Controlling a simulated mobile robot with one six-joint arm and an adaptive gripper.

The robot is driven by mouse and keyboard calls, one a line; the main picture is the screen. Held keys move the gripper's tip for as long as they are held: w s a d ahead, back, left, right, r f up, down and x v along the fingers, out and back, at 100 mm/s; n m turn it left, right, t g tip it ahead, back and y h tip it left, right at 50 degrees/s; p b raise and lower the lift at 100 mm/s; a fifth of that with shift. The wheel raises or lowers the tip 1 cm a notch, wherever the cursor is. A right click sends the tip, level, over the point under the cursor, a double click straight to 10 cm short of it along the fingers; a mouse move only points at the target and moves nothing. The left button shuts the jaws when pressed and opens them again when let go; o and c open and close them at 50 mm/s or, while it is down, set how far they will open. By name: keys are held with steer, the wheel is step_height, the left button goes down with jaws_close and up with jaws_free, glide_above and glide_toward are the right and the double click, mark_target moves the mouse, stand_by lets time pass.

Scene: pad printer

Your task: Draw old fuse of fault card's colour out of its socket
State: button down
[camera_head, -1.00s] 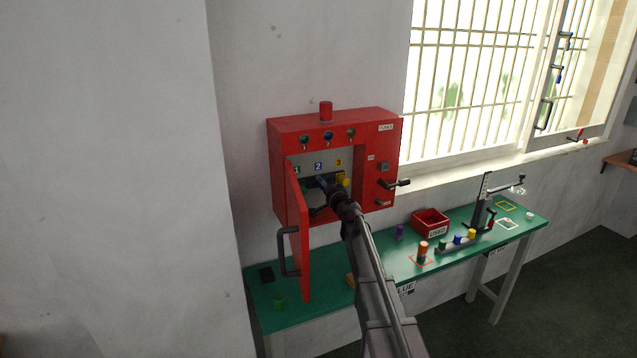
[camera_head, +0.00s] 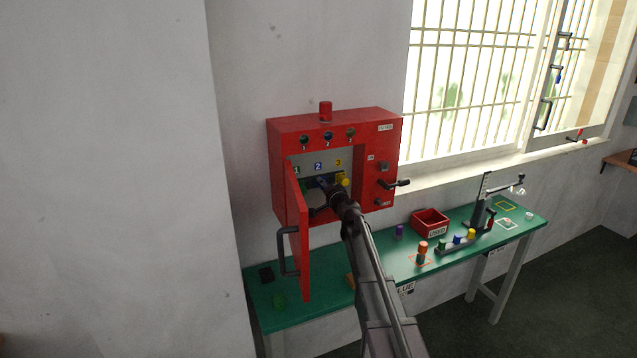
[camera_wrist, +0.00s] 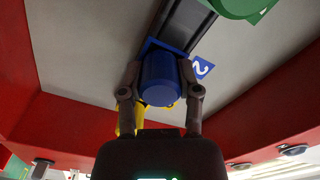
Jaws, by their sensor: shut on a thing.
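The blue fuse (camera_wrist: 158,80) stands at the socket marked 2 inside the red fuse cabinet (camera_head: 385,130). My gripper (camera_wrist: 160,76) is shut on it, one finger on each side, as the wrist view shows. In the head view my gripper (camera_head: 327,188) reaches into the cabinet and hides most of the fuse. A blue socket edge shows behind the fuse; I cannot tell how deep it sits. The yellow fuse (camera_head: 343,180) is at socket 3, to the right. A card reading BLUE (camera_head: 404,288) is at the table's front edge.
The red cabinet door (camera_head: 298,245) hangs open, close left of my arm. Below is a green table (camera_head: 330,308) with a red USED bin (camera_head: 430,224), a rack of coloured fuses (camera_head: 458,244) and an orange-topped stack (camera_head: 422,250). A barred window (camera_head: 470,85) is at right.

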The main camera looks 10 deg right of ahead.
steer(key=shift+v, duration=1)
stand_by(1.1)
steer(key=shift+v, duration=2.1)
